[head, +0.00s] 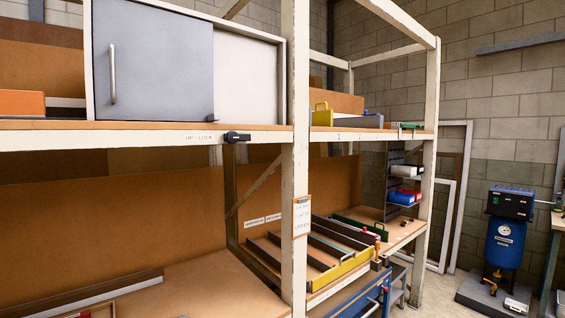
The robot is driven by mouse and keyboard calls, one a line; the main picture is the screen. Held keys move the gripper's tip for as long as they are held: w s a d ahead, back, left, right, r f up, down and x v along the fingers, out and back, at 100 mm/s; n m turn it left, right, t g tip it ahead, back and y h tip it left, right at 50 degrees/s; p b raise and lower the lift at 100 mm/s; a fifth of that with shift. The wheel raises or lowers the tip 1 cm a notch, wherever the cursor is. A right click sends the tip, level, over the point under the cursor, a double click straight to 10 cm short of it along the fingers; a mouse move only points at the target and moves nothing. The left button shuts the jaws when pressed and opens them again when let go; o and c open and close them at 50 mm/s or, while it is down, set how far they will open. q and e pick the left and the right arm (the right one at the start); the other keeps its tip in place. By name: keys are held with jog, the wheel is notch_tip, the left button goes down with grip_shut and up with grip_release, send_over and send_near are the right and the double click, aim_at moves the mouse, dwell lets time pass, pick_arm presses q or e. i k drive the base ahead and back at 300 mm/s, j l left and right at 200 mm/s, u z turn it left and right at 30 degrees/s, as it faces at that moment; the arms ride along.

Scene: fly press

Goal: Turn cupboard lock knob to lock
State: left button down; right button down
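The black lock knob (237,137) is on the front edge of the upper shelf, near the middle upright. Its bar lies roughly level. A printed label (202,138) just left of it appears to read "UP - LOCK". Above stands the cupboard, with a grey sliding door (160,65) on the left and a paler panel (245,78) on the right. The grey door has a vertical handle (112,74). A small dark piece (212,117) sits at its lower right corner. Neither of my grippers shows in the head view, and nothing touches the knob.
The white rack upright (295,200) stands just right of the knob. An orange box (22,103) is left of the cupboard. A yellow-edged tray (342,272) with dark bars is on the lower right shelf. The space before the knob looks clear.

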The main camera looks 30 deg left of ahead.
aim_at(231, 137)
jog(key=k+u, duration=0.1)
jog(key=u, duration=1.1)
